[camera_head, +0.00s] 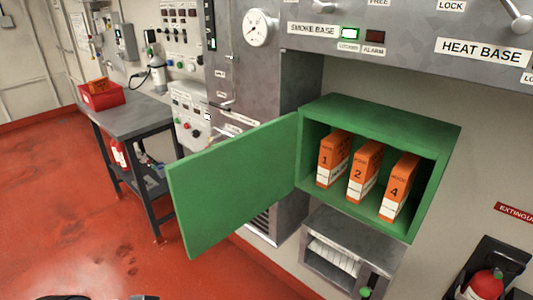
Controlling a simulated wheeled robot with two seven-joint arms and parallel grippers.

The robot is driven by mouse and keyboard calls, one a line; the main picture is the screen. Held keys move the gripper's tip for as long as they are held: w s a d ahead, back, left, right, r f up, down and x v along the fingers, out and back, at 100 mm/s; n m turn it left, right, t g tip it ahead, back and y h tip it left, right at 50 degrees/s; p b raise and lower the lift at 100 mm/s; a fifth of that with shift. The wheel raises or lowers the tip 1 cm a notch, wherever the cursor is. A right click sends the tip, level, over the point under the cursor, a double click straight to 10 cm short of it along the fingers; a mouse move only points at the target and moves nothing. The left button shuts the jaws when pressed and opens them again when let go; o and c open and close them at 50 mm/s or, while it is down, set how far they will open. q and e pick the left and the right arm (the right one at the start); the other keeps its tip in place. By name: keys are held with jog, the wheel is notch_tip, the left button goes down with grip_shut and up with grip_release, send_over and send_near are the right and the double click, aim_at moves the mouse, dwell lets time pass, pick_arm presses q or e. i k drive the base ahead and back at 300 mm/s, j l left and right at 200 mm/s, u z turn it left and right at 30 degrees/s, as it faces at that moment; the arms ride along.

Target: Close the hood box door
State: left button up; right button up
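The green hood box (384,118) is fixed to the wall at the right of the head view, with its front open. Its green door (235,180) stands wide open, swung out to the left from the box's left edge. Inside the box stand three upright orange cases, marked 1 (333,158), 2 (365,170) and 4 (398,187), with a gap between 2 and 4. I cannot make out either gripper. Small dark and grey parts at the bottom edge, left of centre, are too cut off to identify.
A grey metal unit (348,250) sits below the box. A dark table (132,118) with a red bin (101,97) stands at the left. A fire extinguisher (484,285) is at the bottom right. The red floor (60,200) left of the door is clear.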

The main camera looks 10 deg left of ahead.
aim_at(217, 189)
jog(key=i+j+z, duration=0.15)
jog(key=j+z, duration=0.25)
jog(key=j, duration=0.35)
jog(key=j+z, duration=0.45)
jog(key=j, duration=0.3)
jog(key=j+z, duration=0.4)
jog(key=j, duration=0.4)
